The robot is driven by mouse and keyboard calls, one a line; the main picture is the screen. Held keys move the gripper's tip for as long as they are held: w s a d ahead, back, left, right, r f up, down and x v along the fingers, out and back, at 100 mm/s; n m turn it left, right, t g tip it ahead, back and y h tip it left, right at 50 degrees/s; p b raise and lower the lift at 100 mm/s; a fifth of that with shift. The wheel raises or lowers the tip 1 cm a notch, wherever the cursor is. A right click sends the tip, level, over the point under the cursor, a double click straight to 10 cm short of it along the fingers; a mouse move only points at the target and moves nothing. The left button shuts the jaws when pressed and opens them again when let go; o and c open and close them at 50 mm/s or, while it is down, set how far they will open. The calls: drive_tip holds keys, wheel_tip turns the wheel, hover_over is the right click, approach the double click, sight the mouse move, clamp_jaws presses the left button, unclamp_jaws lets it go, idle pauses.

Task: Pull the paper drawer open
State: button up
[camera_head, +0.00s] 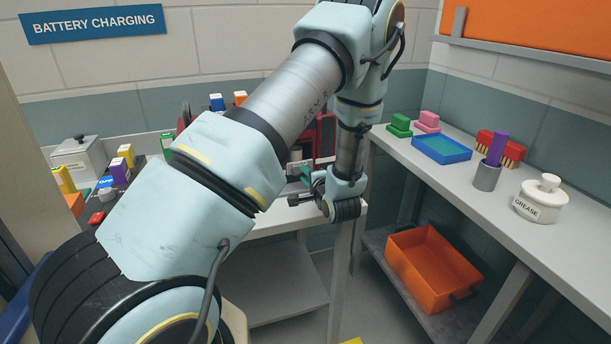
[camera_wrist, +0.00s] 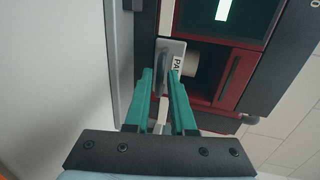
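The paper drawer (camera_wrist: 178,48) shows in the wrist view as a light grey front with a label reading "PA", partly covered by a finger. It sits low in a red and black machine (camera_wrist: 225,70). A darker grey handle (camera_wrist: 162,60) stands out from the drawer front. My gripper (camera_wrist: 160,74) has its two green fingers apart, with the tips on either side of the handle's near end. I cannot tell whether they touch it. In the head view my gripper (camera_head: 305,175) is at the machine (camera_head: 326,138), which my arm partly hides.
The machine stands on a grey bench (camera_head: 290,218) whose corner lies beside my wrist. The right bench holds a blue tray (camera_head: 441,149), a purple item in a grey cup (camera_head: 487,176) and a grease jar (camera_head: 541,200). An orange bin (camera_head: 430,268) sits on a lower shelf.

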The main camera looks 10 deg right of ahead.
clamp_jaws()
idle(1.0)
